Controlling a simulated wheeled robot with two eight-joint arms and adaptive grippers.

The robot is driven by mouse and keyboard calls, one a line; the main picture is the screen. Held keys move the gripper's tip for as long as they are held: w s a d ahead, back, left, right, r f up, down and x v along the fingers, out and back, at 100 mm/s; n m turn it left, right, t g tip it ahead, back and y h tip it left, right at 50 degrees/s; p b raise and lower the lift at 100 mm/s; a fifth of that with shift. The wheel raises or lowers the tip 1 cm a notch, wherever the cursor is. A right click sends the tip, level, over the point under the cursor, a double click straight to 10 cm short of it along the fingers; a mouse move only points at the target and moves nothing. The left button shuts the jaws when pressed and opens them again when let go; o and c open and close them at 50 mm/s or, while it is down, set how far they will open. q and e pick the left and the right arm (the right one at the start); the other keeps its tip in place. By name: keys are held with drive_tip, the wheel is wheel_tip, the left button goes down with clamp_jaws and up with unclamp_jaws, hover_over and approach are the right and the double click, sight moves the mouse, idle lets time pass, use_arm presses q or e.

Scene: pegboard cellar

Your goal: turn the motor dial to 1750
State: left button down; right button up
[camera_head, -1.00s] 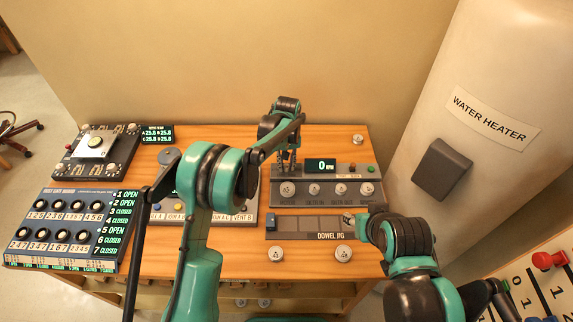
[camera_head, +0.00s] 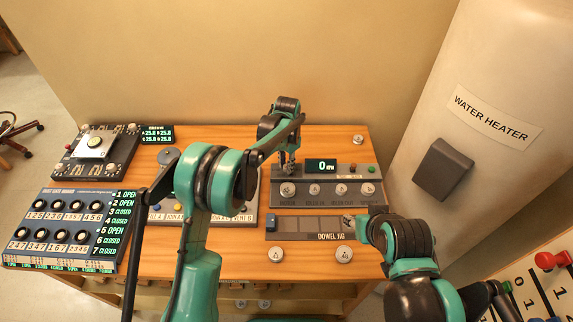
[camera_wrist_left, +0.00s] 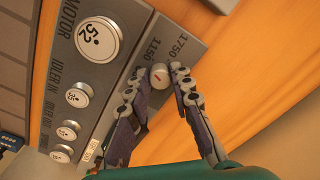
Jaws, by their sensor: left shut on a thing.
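The motor dial (camera_wrist_left: 160,75) is a small pale knob with a red mark, between the 1150 and 1750 (camera_wrist_left: 180,42) labels in the left wrist view. My left gripper (camera_wrist_left: 160,80) has its fingers around the dial and is shut on it. In the head view my left gripper (camera_head: 287,166) reaches down to the left end of the grey motor panel (camera_head: 325,201), hiding the dial. The panel's display (camera_head: 321,166) reads 0 RPM. My right gripper (camera_head: 352,221) is at the right end of the dowel jig, its fingers too small to judge.
The dowel jig (camera_head: 300,236) lies in front of the motor panel. A blue panel of knobs (camera_head: 60,228) and a dark fixture (camera_head: 118,160) stand at the left. The water heater (camera_head: 500,70) rises close at the right.

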use_arm(q)
drive_tip(key=m, duration=1.4)
idle(0.5)
drive_tip(key=c, duration=1.3)
unclamp_jaws()
wheel_tip(320, 180, up, 12)
